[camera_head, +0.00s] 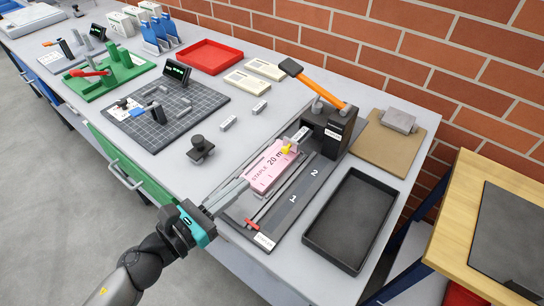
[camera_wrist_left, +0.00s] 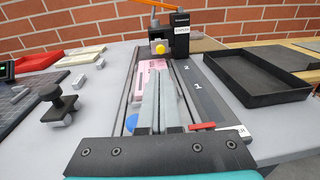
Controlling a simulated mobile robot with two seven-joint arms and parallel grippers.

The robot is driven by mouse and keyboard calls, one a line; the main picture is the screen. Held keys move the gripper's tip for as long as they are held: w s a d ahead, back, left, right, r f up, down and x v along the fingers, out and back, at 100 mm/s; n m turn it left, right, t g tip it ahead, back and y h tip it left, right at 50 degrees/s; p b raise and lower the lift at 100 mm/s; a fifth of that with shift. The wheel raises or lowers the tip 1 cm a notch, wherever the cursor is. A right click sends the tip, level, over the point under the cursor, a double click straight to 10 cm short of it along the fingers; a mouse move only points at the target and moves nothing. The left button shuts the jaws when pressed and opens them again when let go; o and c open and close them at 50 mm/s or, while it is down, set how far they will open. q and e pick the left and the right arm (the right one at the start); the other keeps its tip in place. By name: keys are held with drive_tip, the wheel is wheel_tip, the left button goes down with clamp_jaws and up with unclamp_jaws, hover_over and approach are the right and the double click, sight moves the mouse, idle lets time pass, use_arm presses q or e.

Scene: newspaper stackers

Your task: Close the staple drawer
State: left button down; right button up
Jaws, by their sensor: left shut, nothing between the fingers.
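The black stapler (camera_head: 326,128) stands at the far end of a dark grey base marked 1 and 2. Its staple drawer (camera_head: 300,134) sticks out toward me, with a yellow knob (camera_head: 288,149) on its front. The knob also shows in the wrist view (camera_wrist_left: 159,48). A pink card (camera_head: 271,174) reading "STAPLE 20 m…" lies below the knob on the base. My left gripper (camera_head: 246,181) is shut and empty. Its tips point toward the drawer and, in the picture, end at the near edge of the pink card, short of the knob. My right gripper is not in view.
An orange-handled lever (camera_head: 318,88) rises from the stapler. A black tray (camera_head: 350,222) lies to the right, and a clamp block (camera_head: 398,121) on a brown board behind it. A black knob (camera_head: 201,149) stands left of the base. A red piece (camera_head: 251,224) sits near its front.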

use_arm(q)
drive_tip(key=p, duration=0.2)
approach(292, 140)
drive_tip(key=w+d, duration=0.1)
drive_tip(key=w+d+f, duration=0.1)
drive_tip(key=w, duration=0.1)
drive_tip(key=shift+d+f, duration=0.3)
drive_tip(key=shift+f, duration=0.05)
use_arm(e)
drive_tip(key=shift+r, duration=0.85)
use_arm(q)
drive_tip(key=shift+w+d+b, duration=0.2)
drive_tip(key=shift+w+b, duration=0.1)
drive_tip(key=shift+b, duration=0.05)
drive_tip(key=b+x, duration=0.1)
drive_tip(key=x, duration=0.5)
drive_tip(key=shift+w+a+r, duration=0.15)
drive_tip(key=shift+w+r, duration=0.05)
drive_tip(key=shift+r, duration=0.1)
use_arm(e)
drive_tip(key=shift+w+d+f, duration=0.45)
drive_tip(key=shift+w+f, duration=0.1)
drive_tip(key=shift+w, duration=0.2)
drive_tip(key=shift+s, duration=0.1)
